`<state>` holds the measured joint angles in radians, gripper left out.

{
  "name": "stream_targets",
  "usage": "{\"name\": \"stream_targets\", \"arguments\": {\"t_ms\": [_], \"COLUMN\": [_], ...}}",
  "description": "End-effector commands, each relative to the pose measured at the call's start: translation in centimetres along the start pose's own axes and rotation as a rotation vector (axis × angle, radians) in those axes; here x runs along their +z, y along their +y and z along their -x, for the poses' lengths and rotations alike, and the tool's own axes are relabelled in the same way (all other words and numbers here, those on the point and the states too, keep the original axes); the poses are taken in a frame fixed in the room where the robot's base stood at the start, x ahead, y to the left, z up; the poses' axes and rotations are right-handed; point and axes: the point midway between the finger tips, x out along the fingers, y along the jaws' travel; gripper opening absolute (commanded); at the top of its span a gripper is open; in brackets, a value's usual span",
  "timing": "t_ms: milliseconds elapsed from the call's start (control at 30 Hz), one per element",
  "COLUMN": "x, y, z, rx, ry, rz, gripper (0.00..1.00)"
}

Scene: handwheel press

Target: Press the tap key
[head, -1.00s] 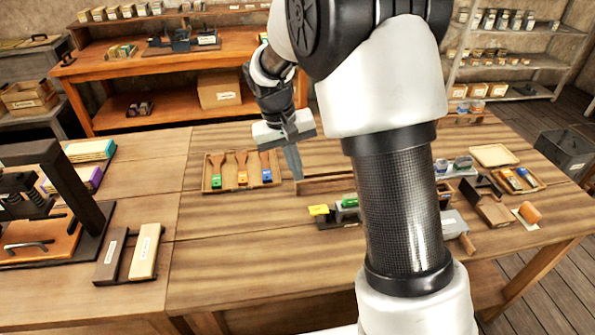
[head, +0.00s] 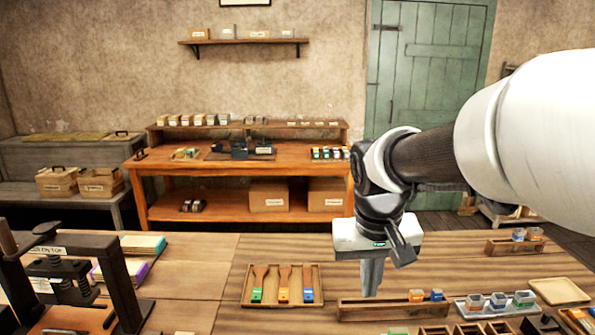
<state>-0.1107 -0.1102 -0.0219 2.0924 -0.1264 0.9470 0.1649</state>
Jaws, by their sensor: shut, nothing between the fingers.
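I cannot make out with certainty which thing is the tap key. My gripper (head: 371,278) is in the head view right of centre, fingers shut and pointing down, with nothing between them. It hangs over the far part of the front table (head: 215,255), right of the tray of brushes and near a long wooden rack (head: 372,312). Its height above the table is hard to tell. The handwheel press (head: 122,275) stands at the left, cut off by the picture's edge. The table's near part is out of view.
A shallow tray (head: 247,288) holds three colour-tipped brushes. Ink jars stand in a tray (head: 462,306) at the right, next to an empty wooden tray (head: 558,291). A back bench (head: 185,160) carries a dark device (head: 240,150). Bare table lies left of the brush tray.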

Motion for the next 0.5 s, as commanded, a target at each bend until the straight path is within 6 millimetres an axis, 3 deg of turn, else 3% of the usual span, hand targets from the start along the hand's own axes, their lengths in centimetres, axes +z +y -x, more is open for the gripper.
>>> {"name": "stream_targets", "arguments": {"t_ms": [33,200,333,500], "x": [1.7,7.0,10.0,11.9], "y": [0.5,1.4,1.5,1.5], "z": [2.2,6.0,7.1,7.4], "rx": [-0.016,-0.054,-0.071,-0.079], "ry": [0.042,0.152,0.218,0.262], "rz": [-0.006,-0.009,-0.010,-0.008], "gripper": [0.00,0.00,0.00,0.00]}}
